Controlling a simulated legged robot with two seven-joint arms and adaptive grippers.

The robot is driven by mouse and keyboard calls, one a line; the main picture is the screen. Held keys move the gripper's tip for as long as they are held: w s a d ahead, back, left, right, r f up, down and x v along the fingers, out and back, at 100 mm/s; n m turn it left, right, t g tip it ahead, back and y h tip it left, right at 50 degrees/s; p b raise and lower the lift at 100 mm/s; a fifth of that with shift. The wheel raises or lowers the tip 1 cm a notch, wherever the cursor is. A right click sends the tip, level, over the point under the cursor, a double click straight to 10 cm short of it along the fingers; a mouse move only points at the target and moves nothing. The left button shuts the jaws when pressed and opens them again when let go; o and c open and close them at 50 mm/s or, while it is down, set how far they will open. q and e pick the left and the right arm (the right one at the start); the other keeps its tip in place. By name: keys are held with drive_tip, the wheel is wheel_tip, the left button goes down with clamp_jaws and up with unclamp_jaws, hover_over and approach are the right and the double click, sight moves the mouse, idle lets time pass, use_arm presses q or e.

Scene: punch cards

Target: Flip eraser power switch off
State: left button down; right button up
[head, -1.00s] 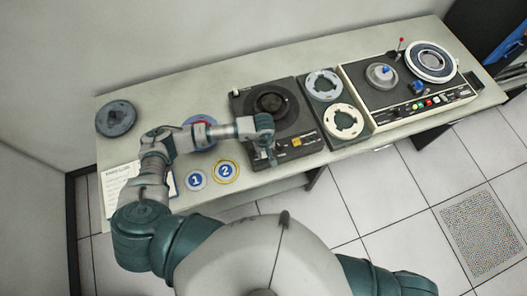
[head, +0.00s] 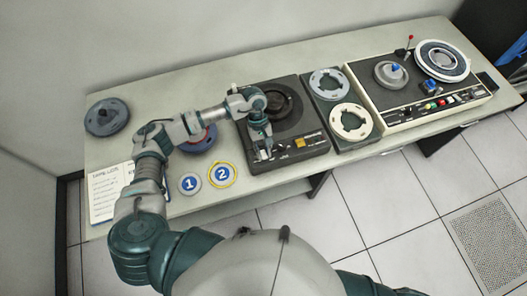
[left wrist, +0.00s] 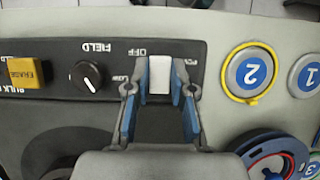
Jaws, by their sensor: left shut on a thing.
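The dark eraser (head: 311,159) stands on the table in the head view, with a round recess on top and a control panel along its front. In the left wrist view its white power switch (left wrist: 159,76) sits by the OFF label, right of the black FIELD knob (left wrist: 86,76) and the yellow ERASE button (left wrist: 25,73). My left gripper (left wrist: 159,92) is shut on the switch, one blue-padded finger on each side. In the head view the left gripper (head: 263,148) points down at the panel's left end. The switch's exact tilt is hard to tell.
Badges 1 (head: 189,184) and 2 (head: 222,174) lie left of the eraser. A reel (head: 198,138) lies partly behind my left arm, another (head: 107,117) at the far left. Two pale reels and a tape machine (head: 420,112) stand to the right.

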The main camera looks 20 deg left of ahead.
use_arm(q)
drive_tip(key=c, duration=1)
unclamp_jaws()
drive_tip(key=shift+r, duration=0.1)
drive_tip(key=shift+w+a+r, duration=0.1)
drive_tip(key=shift+w+r, duration=0.05)
drive_tip(key=shift+r, duration=0.1)
drive_tip(key=v, duration=1.1)
